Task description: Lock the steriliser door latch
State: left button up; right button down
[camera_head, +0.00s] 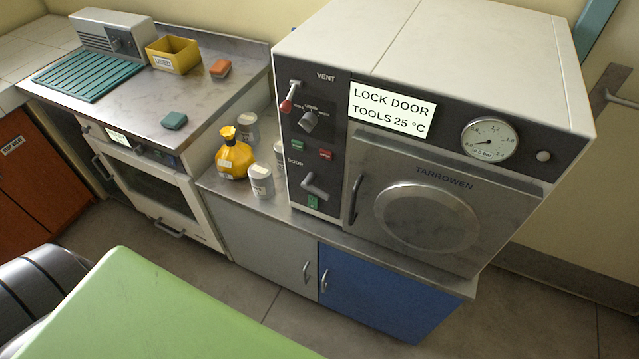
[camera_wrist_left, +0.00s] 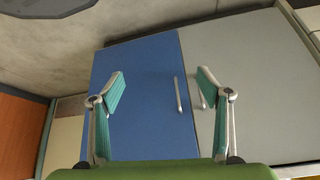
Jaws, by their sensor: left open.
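The steriliser (camera_head: 450,50) is a large white box with a dark front, on the counter at the right of the head view. Its grey door (camera_head: 400,165) looks closed, with a round boss and a dark handle (camera_head: 356,199). The door latch (camera_head: 314,186) is a grey lever under the DOOR label on the left panel, slanting down to the right; a green mark sits below it. A sign (camera_head: 391,107) reads LOCK DOOR, TOOLS 25 °C. In the left wrist view my left gripper (camera_wrist_left: 162,88) is open and empty, facing the cabinet fronts. My right gripper is not in view.
Above the latch are a red-tipped vent lever (camera_head: 289,97), a knob (camera_head: 308,121) and green and red buttons. A yellow bottle (camera_head: 234,158) and white tubs (camera_head: 260,181) stand left of the steriliser. Grey and blue cabinets (camera_head: 375,290) are below. An oven (camera_head: 150,185) stands at left.

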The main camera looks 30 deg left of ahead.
pick_arm(q)
jog(key=w+a+r+t, duration=0.1)
jog(key=w+r+t, duration=0.4)
jog(key=w+r, duration=0.8)
jog(key=t, duration=0.6)
send_near(315, 192)
jog(key=shift+m+y, duration=0.3)
jog(key=shift+y, duration=0.1)
jog(key=w, duration=0.3)
jog(key=w+p, duration=0.1)
jog(key=w, duration=0.7)
jog(key=shift+d+f+p, duration=0.2)
jog(key=shift+f+p, duration=0.05)
jog(key=shift+p, duration=0.05)
jog(key=c, duration=1.1)
